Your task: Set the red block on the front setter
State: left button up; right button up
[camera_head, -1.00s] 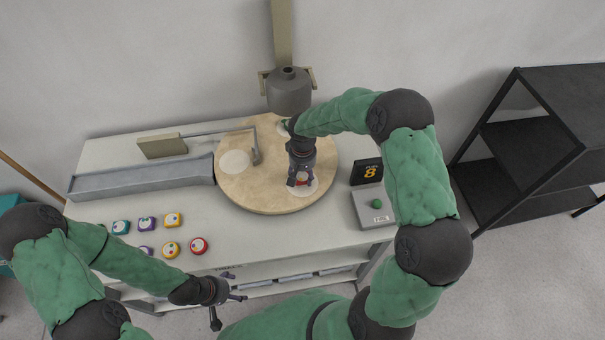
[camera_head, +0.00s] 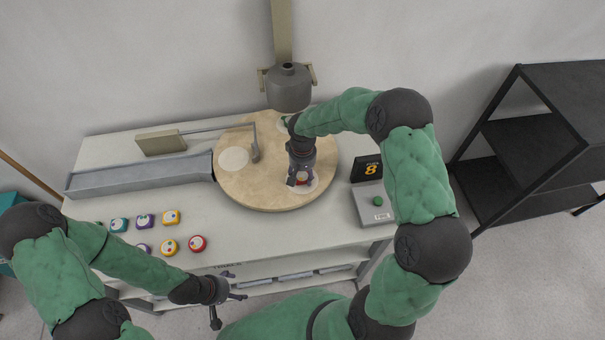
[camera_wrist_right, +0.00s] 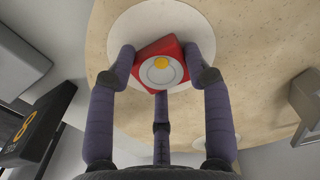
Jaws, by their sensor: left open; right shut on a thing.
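The red block (camera_wrist_right: 147,50), with a white disc and a yellow dot on its top, is between the fingers of my right gripper (camera_wrist_right: 160,66) in the right wrist view. It is over the white front setter (camera_wrist_right: 123,29) on the round tan turntable (camera_head: 265,196). I cannot tell if it touches the setter. In the head view my right gripper (camera_head: 300,178) mostly hides the block (camera_head: 302,182), and part of the front setter (camera_head: 313,186) shows beside it. My left gripper (camera_head: 233,291) is open and empty in front of the table's front edge.
A grey chute (camera_head: 140,175) and a thin bent arm (camera_head: 254,150) stand left. A grey cylinder (camera_head: 289,88) hangs behind. A box with a green button (camera_head: 374,205) and a display (camera_head: 367,169) stand right.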

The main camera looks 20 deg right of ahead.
jog(key=shift+f, duration=0.15)
jog(key=o, duration=1.3)
notch_tip(320, 180, up, 12)
jog(key=shift+r, duration=0.1)
